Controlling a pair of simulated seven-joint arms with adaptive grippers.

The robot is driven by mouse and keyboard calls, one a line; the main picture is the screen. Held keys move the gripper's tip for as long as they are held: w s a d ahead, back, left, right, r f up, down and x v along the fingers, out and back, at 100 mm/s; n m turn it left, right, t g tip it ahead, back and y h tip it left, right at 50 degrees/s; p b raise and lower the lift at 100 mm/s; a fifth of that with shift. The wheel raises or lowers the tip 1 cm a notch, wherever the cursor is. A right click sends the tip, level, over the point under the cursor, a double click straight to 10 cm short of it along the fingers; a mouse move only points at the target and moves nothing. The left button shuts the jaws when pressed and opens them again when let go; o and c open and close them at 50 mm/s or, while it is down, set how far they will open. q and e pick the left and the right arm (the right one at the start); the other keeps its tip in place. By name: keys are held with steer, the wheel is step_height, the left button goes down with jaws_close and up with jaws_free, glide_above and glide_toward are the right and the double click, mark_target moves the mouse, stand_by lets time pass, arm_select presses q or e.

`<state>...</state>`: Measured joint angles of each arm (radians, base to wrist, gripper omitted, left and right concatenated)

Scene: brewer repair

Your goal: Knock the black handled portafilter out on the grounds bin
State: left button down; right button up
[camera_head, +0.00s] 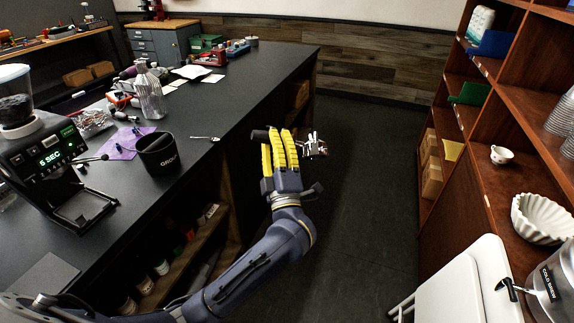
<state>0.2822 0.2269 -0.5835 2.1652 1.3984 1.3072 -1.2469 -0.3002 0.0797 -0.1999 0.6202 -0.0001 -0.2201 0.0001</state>
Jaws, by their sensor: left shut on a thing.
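My left gripper (280,146), with yellow ribbed fingers, is shut on the black handled portafilter (315,146). The dark handle end sticks out on the left of the fingers and the metal head on the right. The fingers hide the middle of the handle. The gripper holds it over the floor, just off the counter's right edge. The black grounds bin (158,156), with pale lettering, stands on the counter to the left, well apart from the gripper. My right gripper is not in view.
A grinder with a lit display (55,155) stands left of the bin. A fork (205,138), a purple cloth (122,143) and a silver bag (150,97) lie or stand on the dark counter (245,95). Wooden shelves (480,160) and a white chair (460,290) are at right.

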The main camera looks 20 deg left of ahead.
arm_select(q)
steer(key=a+r+n+g+y, duration=0.35)
steer(key=a+r+g, duration=0.45)
steer(key=a, duration=0.3)
steer(key=a+r+n+g+y, duration=0.3)
steer(key=a+r+n+g, duration=0.2)
steer(key=a+r+g, duration=0.5)
steer(key=s+a+f+n+g+h, duration=0.1)
steer(key=s+a+n+g+h, duration=0.1)
steer(key=s+a+n+h, duration=0.45)
steer(key=s+a+f+n+g+h, duration=0.1)
steer(key=s+a+n+g+h, duration=0.2)
steer(key=a, duration=0.7)
steer(key=s+a+f+n+g+h, duration=0.1)
steer(key=s+a+n+g+h, duration=0.15)
steer(key=a+n+h, duration=0.45)
steer(key=w+d+f+n+t, duration=0.2)
steer(key=w+d+n+t, duration=0.1)
steer(key=w, duration=0.4)
steer(key=w+d+f+n+t+h, duration=0.1)
steer(key=w+d+f+n+t, duration=0.2)
steer(key=w, duration=0.4)
steer(key=shift+d+f+n+t, duration=0.25)
steer(key=shift+d+n+t, duration=0.4)
steer(key=shift+n+t, duration=0.45)
